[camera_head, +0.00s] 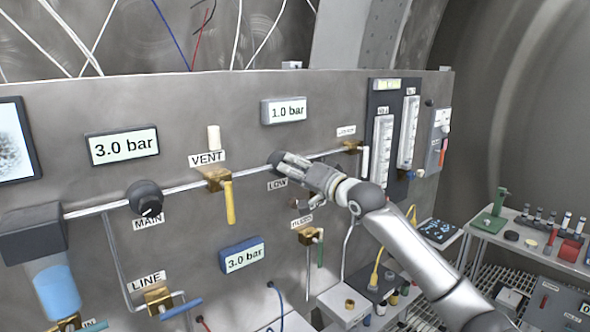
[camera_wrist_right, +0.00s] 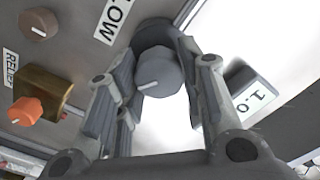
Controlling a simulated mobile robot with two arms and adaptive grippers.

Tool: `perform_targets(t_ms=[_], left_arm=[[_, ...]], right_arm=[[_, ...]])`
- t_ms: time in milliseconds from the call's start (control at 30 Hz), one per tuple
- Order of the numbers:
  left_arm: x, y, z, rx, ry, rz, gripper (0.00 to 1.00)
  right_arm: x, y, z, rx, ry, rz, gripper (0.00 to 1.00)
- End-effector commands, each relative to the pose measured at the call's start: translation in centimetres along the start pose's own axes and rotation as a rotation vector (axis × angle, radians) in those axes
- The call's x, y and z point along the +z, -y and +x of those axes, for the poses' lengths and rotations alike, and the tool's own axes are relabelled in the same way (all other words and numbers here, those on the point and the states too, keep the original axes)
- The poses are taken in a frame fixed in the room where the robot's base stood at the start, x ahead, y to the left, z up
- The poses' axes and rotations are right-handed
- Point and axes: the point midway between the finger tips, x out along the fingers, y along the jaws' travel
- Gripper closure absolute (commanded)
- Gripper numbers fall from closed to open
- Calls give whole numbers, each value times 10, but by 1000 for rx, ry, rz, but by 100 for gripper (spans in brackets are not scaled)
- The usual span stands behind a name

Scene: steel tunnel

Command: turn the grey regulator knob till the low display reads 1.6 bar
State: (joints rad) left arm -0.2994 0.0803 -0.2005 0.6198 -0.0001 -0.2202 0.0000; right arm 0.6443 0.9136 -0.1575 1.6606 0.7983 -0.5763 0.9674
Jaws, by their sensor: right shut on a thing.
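The grey regulator knob (camera_wrist_right: 158,75) shows in the right wrist view beside the LOW label (camera_wrist_right: 118,18), with a white pointer line on its face. In the head view the knob (camera_head: 276,158) is mostly hidden behind my right gripper (camera_head: 284,164). My right gripper's fingers (camera_wrist_right: 163,92) are on both sides of the knob and shut on it. The low display (camera_head: 287,110) above it reads 1.0 bar. It also shows in part, tilted, at the right of the wrist view (camera_wrist_right: 257,98). My left gripper is out of view.
A black MAIN knob (camera_head: 146,198), a yellow VENT lever (camera_head: 229,202) and two 3.0 bar displays (camera_head: 122,146) (camera_head: 242,255) are on the same panel. An orange RELIEF knob (camera_wrist_right: 25,111) is left of my fingers in the wrist view. A crowded bench (camera_head: 480,236) stands right.

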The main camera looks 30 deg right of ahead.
Motion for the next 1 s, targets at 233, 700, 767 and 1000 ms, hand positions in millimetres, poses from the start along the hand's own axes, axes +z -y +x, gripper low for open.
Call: perform_targets(t_ms=[233, 700, 767, 1000], left_arm=[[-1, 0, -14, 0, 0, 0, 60], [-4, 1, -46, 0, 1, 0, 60], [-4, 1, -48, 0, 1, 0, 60], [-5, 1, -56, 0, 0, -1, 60]], right_arm=[[-1, 1, 0, 1, 2, 238, 88], [-1, 0, 0, 2, 1, 616, 88], [0, 0, 0, 2, 1, 649, 88], [1, -2, 0, 3, 2, 734, 88]])
